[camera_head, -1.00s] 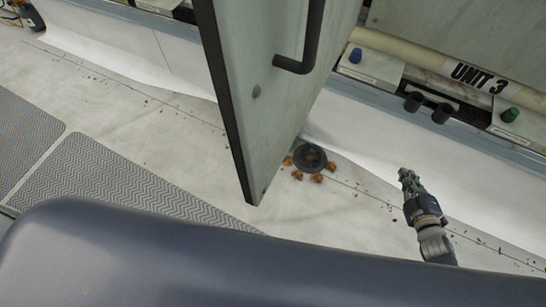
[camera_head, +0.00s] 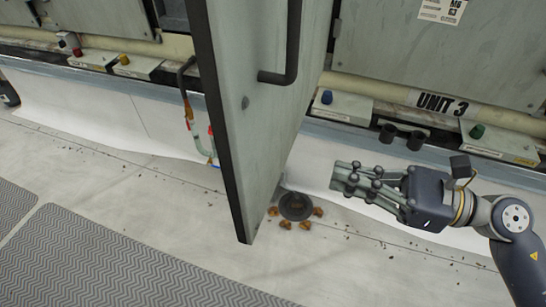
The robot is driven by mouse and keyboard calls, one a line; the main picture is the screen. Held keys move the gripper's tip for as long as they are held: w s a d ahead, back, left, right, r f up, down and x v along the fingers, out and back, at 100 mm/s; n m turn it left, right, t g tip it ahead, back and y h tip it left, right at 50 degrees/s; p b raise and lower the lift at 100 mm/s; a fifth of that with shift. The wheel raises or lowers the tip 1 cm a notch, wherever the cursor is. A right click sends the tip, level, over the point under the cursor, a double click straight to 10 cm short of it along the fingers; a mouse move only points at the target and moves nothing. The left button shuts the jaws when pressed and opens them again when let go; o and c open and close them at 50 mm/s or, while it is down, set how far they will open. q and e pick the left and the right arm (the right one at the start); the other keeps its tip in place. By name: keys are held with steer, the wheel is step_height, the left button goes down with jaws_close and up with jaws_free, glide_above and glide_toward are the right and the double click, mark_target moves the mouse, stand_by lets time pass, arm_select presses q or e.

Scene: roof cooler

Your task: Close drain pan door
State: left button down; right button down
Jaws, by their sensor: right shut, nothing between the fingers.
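The drain pan door (camera_head: 255,110) stands swung open in the middle of the head view, a tall grey panel with a dark edge. Its black bar handle (camera_head: 291,45) is on the face turned to the right. My right gripper (camera_head: 343,181) is to the right of the door, its fingers shut, empty and pointing left. A gap lies between the fingertips and the door. My left gripper is not in view.
A round floor drain (camera_head: 295,206) with brown leaves around it lies just right of the door's lower corner. Unit 3's housing (camera_head: 420,55) and a pipe run along the back. Grey ridged mats (camera_head: 120,262) cover the lower left floor.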

mark_target(257, 155)
steer(key=p+x, duration=0.5)
steer(key=x, duration=0.6)
steer(key=shift+a+r, duration=0.15)
steer(key=shift+a, duration=0.05)
steer(key=shift+w+a, duration=0.15)
steer(key=shift+a, duration=0.35)
steer(key=shift+p, duration=0.3)
